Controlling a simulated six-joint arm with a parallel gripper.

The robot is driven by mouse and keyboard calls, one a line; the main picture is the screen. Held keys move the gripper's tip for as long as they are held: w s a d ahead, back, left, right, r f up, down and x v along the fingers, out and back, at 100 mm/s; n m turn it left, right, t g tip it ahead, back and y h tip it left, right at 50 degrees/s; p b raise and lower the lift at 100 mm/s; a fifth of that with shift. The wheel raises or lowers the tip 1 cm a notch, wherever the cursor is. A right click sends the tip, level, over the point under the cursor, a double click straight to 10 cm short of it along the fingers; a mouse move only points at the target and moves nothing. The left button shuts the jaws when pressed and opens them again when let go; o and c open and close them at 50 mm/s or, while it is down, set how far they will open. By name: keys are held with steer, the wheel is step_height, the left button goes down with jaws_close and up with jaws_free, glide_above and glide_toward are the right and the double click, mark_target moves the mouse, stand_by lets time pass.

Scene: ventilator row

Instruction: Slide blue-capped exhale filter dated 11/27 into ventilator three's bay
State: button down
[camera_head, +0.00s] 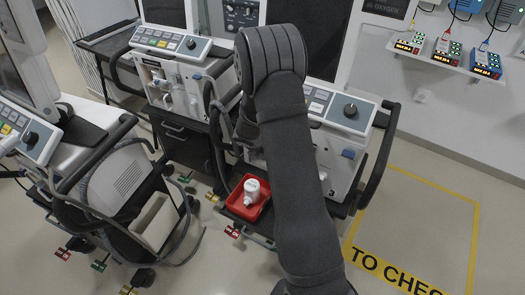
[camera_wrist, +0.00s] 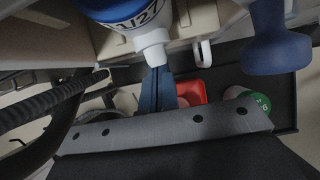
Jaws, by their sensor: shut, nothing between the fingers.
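The blue-capped filter (camera_wrist: 112,14) dated 11/27 is at the top of the wrist view, cut off by the frame edge, with its white neck (camera_wrist: 151,42) pointing down. It is by the pale front of a machine; how far it sits in a bay I cannot tell. My gripper (camera_wrist: 157,72) is shut and empty, its fingertips right at the neck, touching or just in front of it. Ventilator three (camera_head: 340,165) stands at centre right in the head view. My arm hides much of its front, the gripper and that filter.
A red tray (camera_head: 237,207) holding a white filter (camera_head: 252,188) is left of my arm. In the wrist view, a green-capped white piece (camera_wrist: 243,94) and a blue knob (camera_wrist: 276,50) are at right, and a ribbed hose (camera_wrist: 45,110) at left. Another ventilator (camera_head: 180,80) stands behind.

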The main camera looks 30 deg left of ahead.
steer(key=s+r, duration=0.8)
steer(key=s, duration=0.1)
steer(key=shift+d+r, duration=0.25)
steer(key=shift+d, duration=0.1)
steer(key=shift+s, duration=0.1)
steer(key=w+f, duration=0.8)
steer(key=w, duration=0.1)
steer(key=shift+a+f, duration=0.25)
steer(key=shift+a, duration=0.15)
